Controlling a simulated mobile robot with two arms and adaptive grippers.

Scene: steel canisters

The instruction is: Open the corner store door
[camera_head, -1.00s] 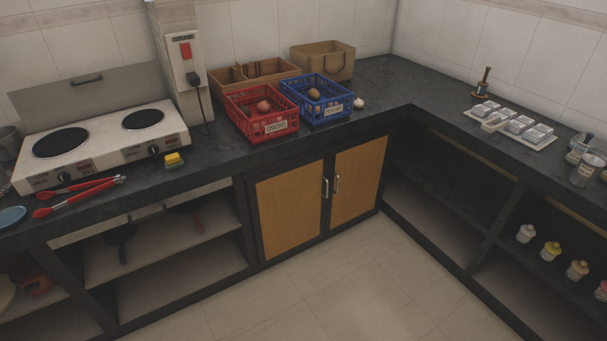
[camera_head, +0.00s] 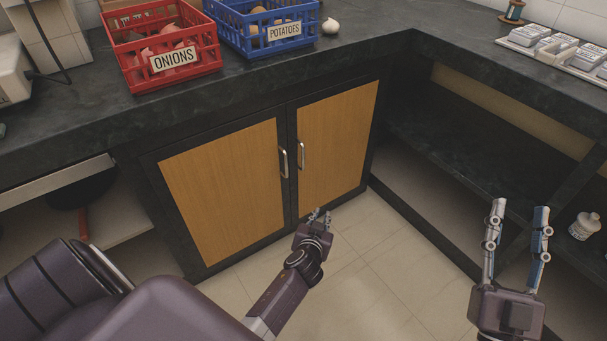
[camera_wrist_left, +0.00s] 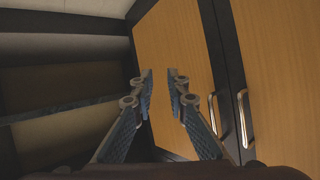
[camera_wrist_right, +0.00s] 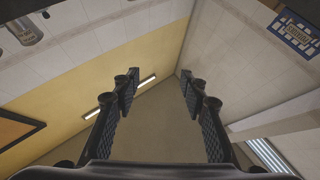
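Two wooden doors, the left door (camera_head: 225,190) and the right door (camera_head: 338,145), stand shut side by side in a dark frame under the counter. Their upright metal handles, the left handle (camera_head: 284,162) and the right handle (camera_head: 301,155), sit near the middle seam. My left gripper (camera_head: 319,216) is in front of the doors, lower than the handles and apart from them. In the left wrist view its fingers (camera_wrist_left: 162,78) are open and empty, with both handles to their right. My right gripper (camera_head: 519,210) is open and empty, pointing up, right of the doors.
A red onion crate (camera_head: 160,50) and a blue potato crate (camera_head: 262,25) stand on the dark counter (camera_head: 240,110) above. The tiled floor (camera_head: 375,265) before the doors is clear.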

